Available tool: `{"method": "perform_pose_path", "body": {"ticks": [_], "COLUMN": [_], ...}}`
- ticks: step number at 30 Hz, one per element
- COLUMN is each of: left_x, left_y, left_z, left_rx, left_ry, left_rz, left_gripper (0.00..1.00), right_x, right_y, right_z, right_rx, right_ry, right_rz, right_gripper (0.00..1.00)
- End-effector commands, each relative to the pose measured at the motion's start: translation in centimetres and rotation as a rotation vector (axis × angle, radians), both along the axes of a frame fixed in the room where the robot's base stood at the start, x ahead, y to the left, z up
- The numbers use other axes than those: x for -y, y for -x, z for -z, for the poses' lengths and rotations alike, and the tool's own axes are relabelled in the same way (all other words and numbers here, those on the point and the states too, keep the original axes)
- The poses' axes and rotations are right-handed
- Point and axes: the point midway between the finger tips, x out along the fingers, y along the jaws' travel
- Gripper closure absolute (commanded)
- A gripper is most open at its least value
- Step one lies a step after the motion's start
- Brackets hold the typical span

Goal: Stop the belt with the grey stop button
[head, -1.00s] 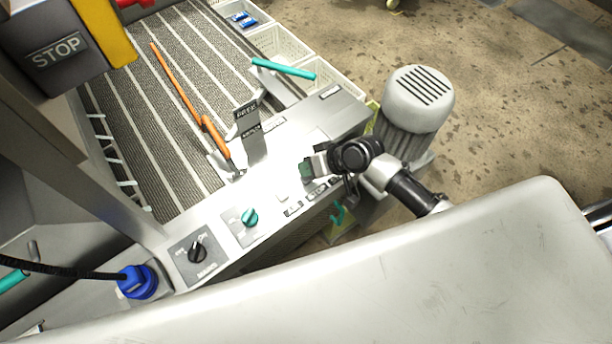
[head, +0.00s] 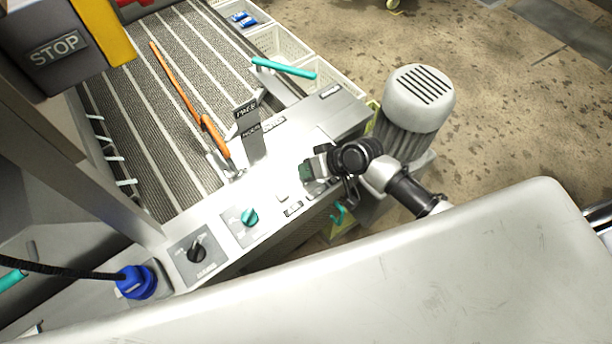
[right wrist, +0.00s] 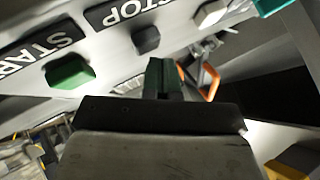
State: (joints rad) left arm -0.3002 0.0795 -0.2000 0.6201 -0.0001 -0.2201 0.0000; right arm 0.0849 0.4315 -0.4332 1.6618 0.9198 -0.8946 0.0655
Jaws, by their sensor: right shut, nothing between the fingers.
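In the right wrist view a dark grey button (right wrist: 146,39) sits on the pale panel beside a black STOP label (right wrist: 122,10). A green button (right wrist: 69,72) sits to its left by a START label (right wrist: 40,50). My right gripper (right wrist: 163,78) is shut and empty, its green-tipped fingers just below and right of the grey button in the picture. I cannot tell whether they touch the panel. In the head view my right gripper (head: 308,171) is over the panel's right part and hides the grey button. My left gripper is not in view.
The panel also carries a turquoise knob (head: 249,217), a black rotary switch (head: 197,252) and a pale button (right wrist: 210,14). A grey motor (head: 418,98) stands right of the panel.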

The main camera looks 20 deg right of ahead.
Motion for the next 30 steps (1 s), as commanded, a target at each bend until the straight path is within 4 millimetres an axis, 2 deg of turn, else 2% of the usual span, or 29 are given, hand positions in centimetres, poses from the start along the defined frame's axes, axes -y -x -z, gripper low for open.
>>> {"method": "perform_pose_path", "body": {"ticks": [30], "left_x": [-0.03], "left_y": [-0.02], "left_z": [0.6], "left_rx": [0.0], "left_ry": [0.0], "left_rz": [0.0], "left_gripper": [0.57], "right_x": [0.02], "right_y": [0.0], "right_z": [0.96], "right_rx": [-0.001], "right_ry": [0.001], "right_rz": [0.0], "right_gripper": [1.0]}}
